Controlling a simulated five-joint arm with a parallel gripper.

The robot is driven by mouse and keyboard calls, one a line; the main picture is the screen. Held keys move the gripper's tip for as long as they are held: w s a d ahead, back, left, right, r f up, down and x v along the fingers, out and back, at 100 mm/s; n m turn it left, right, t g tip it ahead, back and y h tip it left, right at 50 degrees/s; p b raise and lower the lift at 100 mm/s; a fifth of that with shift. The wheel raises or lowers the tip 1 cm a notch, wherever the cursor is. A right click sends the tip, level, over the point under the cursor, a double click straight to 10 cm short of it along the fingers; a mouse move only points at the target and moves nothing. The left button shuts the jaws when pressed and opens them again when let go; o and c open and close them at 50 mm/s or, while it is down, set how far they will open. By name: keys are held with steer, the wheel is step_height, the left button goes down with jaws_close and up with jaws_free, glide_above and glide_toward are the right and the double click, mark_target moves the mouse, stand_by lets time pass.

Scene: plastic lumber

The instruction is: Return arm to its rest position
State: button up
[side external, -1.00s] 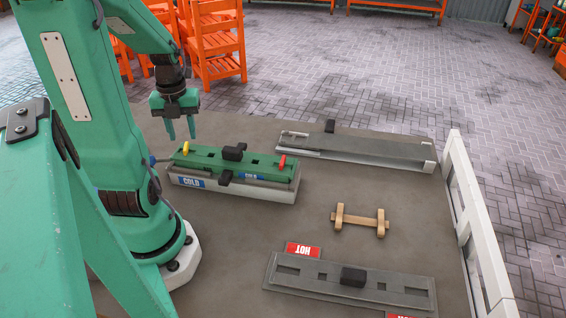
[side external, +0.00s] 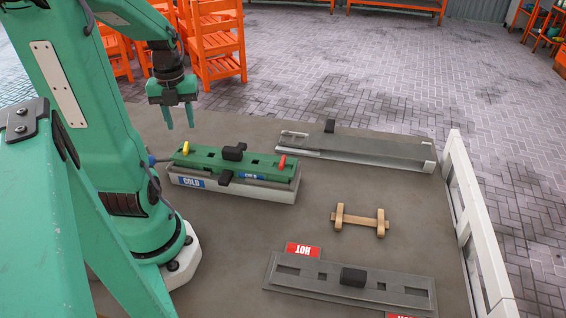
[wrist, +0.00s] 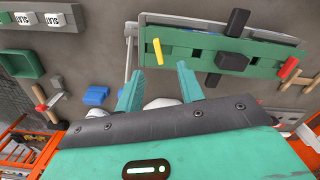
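My gripper (side external: 179,116) hangs at the upper left in the side view. Its green fingers point down, apart, with nothing between them. It is above and behind the left end of the green mould (side external: 205,158), clear of it. In the wrist view the two fingers (wrist: 159,88) are also spread and empty. The mould lies on the grey block marked COLD (side external: 240,192), and it also shows in the wrist view (wrist: 185,45). It carries a yellow handle (side external: 186,148), a red handle (side external: 282,162) and black blocks.
A grey plate (side external: 370,150) lies at the back right. A wooden piece (side external: 361,220) lies in the middle right. A grey mould (side external: 310,277) lies at the front by a red HOT sign (side external: 303,251). A white rail (side external: 465,205) edges the table's right side.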

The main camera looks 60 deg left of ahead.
steer(key=w+d+r+n+t, duration=0.2)
steer(key=d+r+n, duration=0.1)
steer(key=d+n, duration=0.4)
steer(key=w+d+r+n+t, duration=0.1)
steer(key=w+d+r+n, duration=0.1)
steer(key=d+n, duration=0.6)
steer(key=w+d+r+n+t, duration=0.2)
steer(key=d+r+n, duration=0.2)
steer(key=d+n, duration=0.3)
steer(key=shift+w+d+n+t, duration=0.25)
steer(key=shift+w+n+t, duration=0.05)
steer(key=shift+n, duration=0.3)
